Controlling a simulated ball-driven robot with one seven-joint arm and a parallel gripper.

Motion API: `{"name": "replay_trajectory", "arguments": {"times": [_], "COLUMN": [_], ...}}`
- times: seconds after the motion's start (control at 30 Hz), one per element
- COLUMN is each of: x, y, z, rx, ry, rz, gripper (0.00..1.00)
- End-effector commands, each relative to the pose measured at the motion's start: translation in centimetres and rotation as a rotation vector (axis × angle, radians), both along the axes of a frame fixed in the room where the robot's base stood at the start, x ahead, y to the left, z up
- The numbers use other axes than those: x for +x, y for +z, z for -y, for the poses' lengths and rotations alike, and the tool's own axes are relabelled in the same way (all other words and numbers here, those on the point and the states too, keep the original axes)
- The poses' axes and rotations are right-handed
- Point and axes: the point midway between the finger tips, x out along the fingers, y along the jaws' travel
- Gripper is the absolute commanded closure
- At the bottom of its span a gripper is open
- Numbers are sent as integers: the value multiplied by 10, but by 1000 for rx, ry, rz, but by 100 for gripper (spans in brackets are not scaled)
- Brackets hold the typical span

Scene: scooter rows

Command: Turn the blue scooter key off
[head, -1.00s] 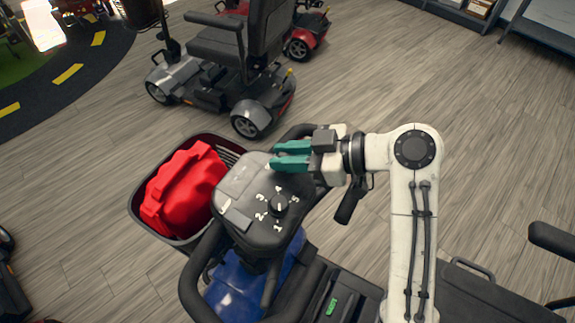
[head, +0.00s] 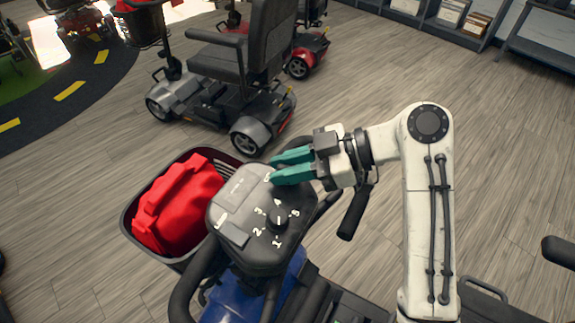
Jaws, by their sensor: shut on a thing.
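The blue scooter (head: 285,285) stands in front of me, with its dark control panel (head: 240,208) facing up. A black dial (head: 278,221) with numbers around it sits on the panel. My gripper (head: 272,172) has teal fingers, and its tips are at the panel's far right edge. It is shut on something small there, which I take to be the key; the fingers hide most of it. I cannot tell which way the key is turned.
A black basket (head: 128,226) with a red bag (head: 178,205) hangs in front of the panel. A black handlebar grip (head: 358,210) sticks out below my gripper. A grey scooter (head: 225,85) stands beyond, with wooden floor (head: 420,65) open to its right.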

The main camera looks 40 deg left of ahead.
Motion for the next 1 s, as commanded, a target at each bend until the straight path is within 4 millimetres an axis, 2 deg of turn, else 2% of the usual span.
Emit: {"name": "replay_trajectory", "arguments": {"times": [0.03, 0.23, 0.57, 1.0], "x": [1, 0, 4, 50], "y": [0, 0, 2, 31], "z": [0, 0, 4, 57], "rx": [-1, 0, 0, 0], "ry": [-1, -1, -3, -3], "rz": [0, 0, 0, 1], "gripper": [76, 57, 57, 57]}}
